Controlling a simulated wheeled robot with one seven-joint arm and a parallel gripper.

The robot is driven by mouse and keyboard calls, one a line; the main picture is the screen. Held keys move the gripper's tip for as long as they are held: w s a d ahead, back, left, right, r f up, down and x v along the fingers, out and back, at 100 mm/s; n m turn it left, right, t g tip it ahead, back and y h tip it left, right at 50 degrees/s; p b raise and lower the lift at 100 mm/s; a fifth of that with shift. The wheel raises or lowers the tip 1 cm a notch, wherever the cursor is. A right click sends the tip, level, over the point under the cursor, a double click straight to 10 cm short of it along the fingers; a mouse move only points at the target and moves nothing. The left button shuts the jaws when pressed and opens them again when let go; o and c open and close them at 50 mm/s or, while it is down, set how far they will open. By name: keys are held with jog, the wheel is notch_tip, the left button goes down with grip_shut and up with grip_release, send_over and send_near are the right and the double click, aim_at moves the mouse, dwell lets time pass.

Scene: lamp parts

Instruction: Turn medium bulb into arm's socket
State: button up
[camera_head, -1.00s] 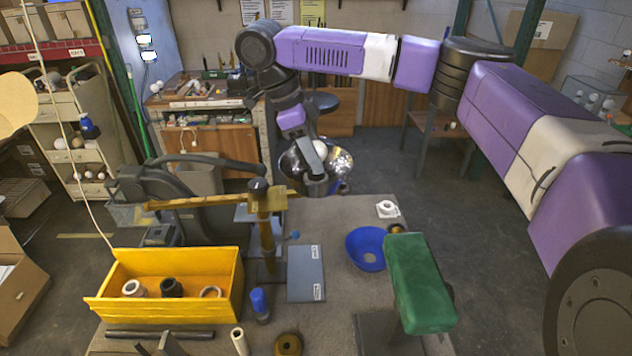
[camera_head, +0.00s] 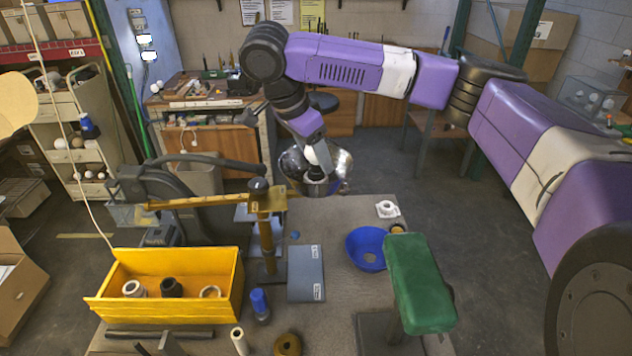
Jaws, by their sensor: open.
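A brass lamp arm (camera_head: 200,202) runs sideways across a brass post (camera_head: 267,240) that stands on the bench. My gripper (camera_head: 318,187) is just right of the arm's right end, in front of a shiny silver bowl-shaped shade (camera_head: 343,165). The gripper is open, but its fingertips are small and dark and hard to make out. I cannot make out the medium bulb or the arm's socket; they may be hidden by the gripper or the post.
A yellow bin (camera_head: 170,262) with several ring-like parts stands front left. A blue bowl (camera_head: 366,262), a white part (camera_head: 387,209) and a green padded block (camera_head: 420,285) are on the right. A grey plate (camera_head: 306,273) lies mid-bench. A blue-topped part (camera_head: 259,302) stands in front.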

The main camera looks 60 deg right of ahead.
jog(key=n+t, duration=0.1)
jog(key=n, duration=0.1)
jog(key=n+b, duration=0.1)
jog(key=n, duration=0.1)
jog(key=shift+f+n+t, duration=0.1)
jog(key=shift+n+t, duration=0.3)
jog(key=shift+n+t+h, duration=0.3)
jog(key=shift+n+t, duration=0.1)
jog(key=shift+n, duration=0.5)
jog(key=c, duration=1)
jog(key=shift+r+m+p, duration=0.2)
jog(key=shift+m+p, duration=0.4)
jog(key=m+g, duration=0.2)
jog(key=m, duration=0.2)
jog(key=shift+f, duration=0.1)
jog(key=o, duration=1.2)
